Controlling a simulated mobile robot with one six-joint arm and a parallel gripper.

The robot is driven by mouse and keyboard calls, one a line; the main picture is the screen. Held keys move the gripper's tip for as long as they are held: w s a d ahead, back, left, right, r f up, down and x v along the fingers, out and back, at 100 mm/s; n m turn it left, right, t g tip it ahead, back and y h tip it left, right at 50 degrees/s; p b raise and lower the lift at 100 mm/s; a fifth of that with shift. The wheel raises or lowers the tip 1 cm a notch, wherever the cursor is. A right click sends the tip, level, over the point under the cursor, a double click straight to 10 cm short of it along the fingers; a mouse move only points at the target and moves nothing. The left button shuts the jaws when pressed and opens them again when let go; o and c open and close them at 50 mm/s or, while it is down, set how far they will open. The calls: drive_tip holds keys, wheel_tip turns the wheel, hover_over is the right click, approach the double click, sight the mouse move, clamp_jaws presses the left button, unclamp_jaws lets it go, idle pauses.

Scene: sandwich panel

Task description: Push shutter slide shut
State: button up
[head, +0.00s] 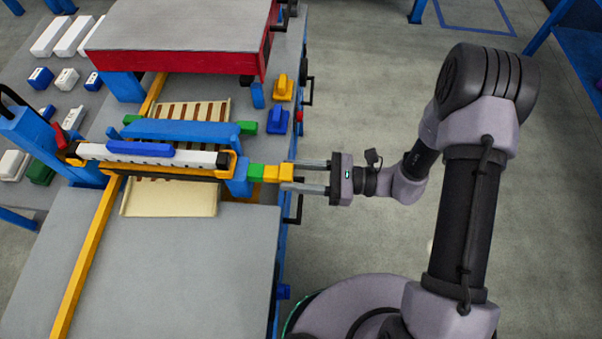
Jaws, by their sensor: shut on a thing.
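A blue frame (180,130) with a white bar and yellow edging spans a cream slotted panel (170,203) on the grey bench. At the frame's right end, a blue bracket (239,180) carries a short green piece (256,171) and a yellow block (271,173) in line, sticking out past the bench edge. This looks like the handle end of the shutter slide. My gripper (288,173) reaches in from the right, level with it, and is shut on the yellow block. The slide's inner part is hidden under the frame, so how far it is in cannot be told.
A red-sided grey cover (175,38) stands over the bench behind the frame. Yellow (284,88) and blue (278,120) knobs sit near the bench's right edge. A side table at left holds several small blocks.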

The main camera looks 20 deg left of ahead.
sight(281, 174)
drive_tip(key=shift+x, duration=1.55)
drive_tip(key=o, duration=1.1)
drive_tip(key=shift+c, duration=0.2)
drive_tip(key=v, duration=0.9)
